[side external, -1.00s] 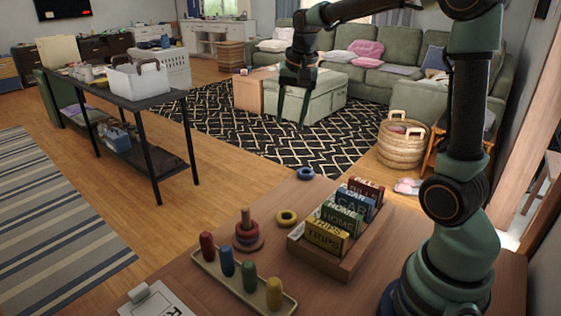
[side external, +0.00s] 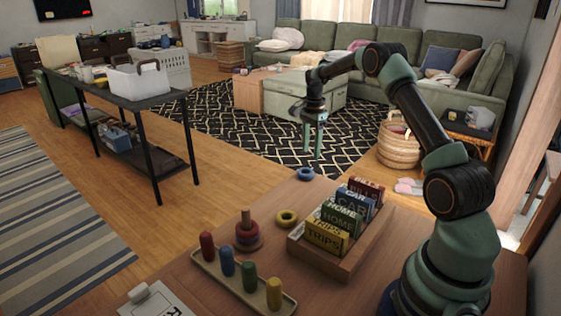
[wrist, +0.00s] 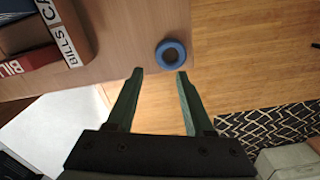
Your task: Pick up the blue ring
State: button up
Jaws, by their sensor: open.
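The blue ring (side external: 305,174) lies flat on the wooden table near its far edge, and it shows beyond my fingertips in the wrist view (wrist: 170,46). The near part of its rim is visible, with its hole open. My gripper (side external: 312,155) is above the ring in the side view, fingers pointing down, apart from it. In the wrist view my gripper (wrist: 159,73) is open and empty, its two green fingers spread, with the ring just past the right fingertip.
A wooden box of labelled blocks (side external: 300,247) stands right of the ring. The table's edge (wrist: 191,25) is close beside the blue ring.

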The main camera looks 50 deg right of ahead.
aim_at(310, 174)
notch_tip(310, 174, down, 9)
jog(key=shift+r, duration=0.15)
dwell(0.4)
grip_shut()
